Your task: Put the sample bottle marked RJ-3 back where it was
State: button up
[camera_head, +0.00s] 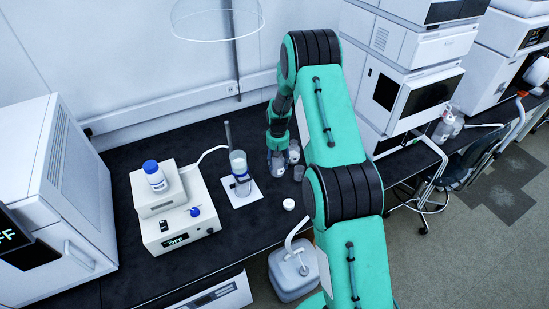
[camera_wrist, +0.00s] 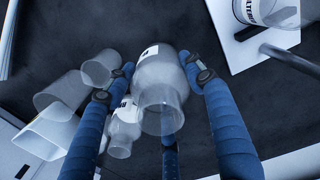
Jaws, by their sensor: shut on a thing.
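My gripper (camera_wrist: 158,66) is shut on a clear, open-topped bottle (camera_wrist: 160,100) with a white label; it also shows in the head view (camera_head: 276,164). The fingers hold it from both sides. The writing on its label is too small to read, so I cannot tell whether it is the RJ-3 bottle. In the head view my gripper (camera_head: 277,144) is low over the dark bench, near the wall. I cannot tell whether the bottle touches the bench. A second labelled clear bottle (camera_wrist: 124,130) stands close beside it; it also shows in the head view (camera_head: 294,151).
Clear beakers (camera_wrist: 62,92) stand left of my fingers in the wrist view. A stand on a white base (camera_head: 241,197) holds a clear vessel (camera_head: 239,163). A small white round thing (camera_head: 289,204) lies nearer the front.

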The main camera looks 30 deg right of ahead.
jog(key=w+d, duration=0.2)
jog(key=w, duration=0.5)
jog(key=shift+w+f, duration=0.2)
jog(key=shift+f, duration=0.15)
jog(key=shift+f, duration=1.75)
jog(key=o, duration=1.4)
jog(key=shift+f, duration=0.15)
jog(key=shift+o, duration=0.2)
notch_tip(320, 180, up, 12)
